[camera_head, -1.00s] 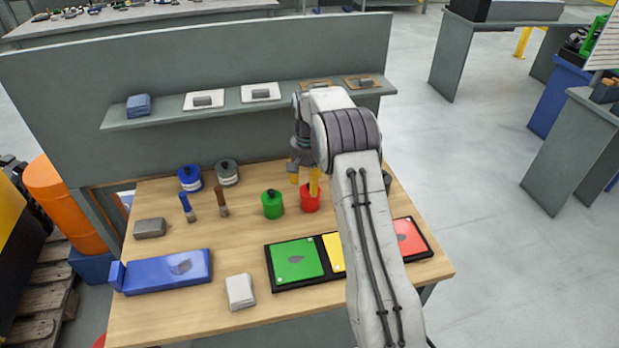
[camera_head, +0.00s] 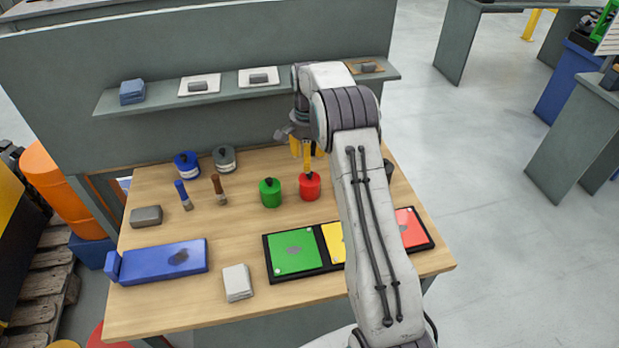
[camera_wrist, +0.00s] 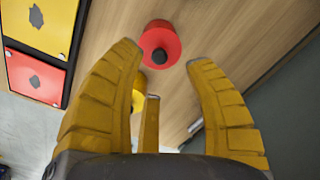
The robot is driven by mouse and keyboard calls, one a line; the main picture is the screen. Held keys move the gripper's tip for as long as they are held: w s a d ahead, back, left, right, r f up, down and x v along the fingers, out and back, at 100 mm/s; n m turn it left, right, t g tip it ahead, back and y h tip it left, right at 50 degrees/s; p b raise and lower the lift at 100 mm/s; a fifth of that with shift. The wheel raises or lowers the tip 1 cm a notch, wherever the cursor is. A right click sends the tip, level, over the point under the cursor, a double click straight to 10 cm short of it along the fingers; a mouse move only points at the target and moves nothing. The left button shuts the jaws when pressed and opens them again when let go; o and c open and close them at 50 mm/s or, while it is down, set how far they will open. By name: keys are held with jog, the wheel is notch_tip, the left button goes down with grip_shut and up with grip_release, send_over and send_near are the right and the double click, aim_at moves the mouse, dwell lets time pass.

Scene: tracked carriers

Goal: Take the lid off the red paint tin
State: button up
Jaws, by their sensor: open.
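The red paint tin (camera_head: 310,187) stands upright on the wooden table with its lid on. A dark knob shows on top of the lid. In the wrist view the red tin (camera_wrist: 160,45) lies ahead of and between the yellow fingertips, with its black knob at the middle. My gripper (camera_head: 308,160) is above and just behind the red tin in the head view, open and empty. In the wrist view its fingers (camera_wrist: 165,55) are spread wide. I cannot tell the exact gap between the fingertips and the knob.
A green tin (camera_head: 271,193) stands close to the left of the red one. A blue tin (camera_head: 187,165) and a grey tin (camera_head: 224,158) stand farther back. Coloured panels (camera_head: 295,251) lie in front. A shelf (camera_head: 180,100) runs behind the table.

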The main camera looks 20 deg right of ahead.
aim_at(310, 176)
jog(key=shift+d+f+p, duration=0.15)
jog(key=shift+f+p, duration=0.2)
jog(key=shift+f, duration=1.25)
jog(key=shift+d+f+p, duration=0.15)
jog(key=shift+f+p, duration=0.2)
jog(key=shift+f, duration=1.25)
grip_shut()
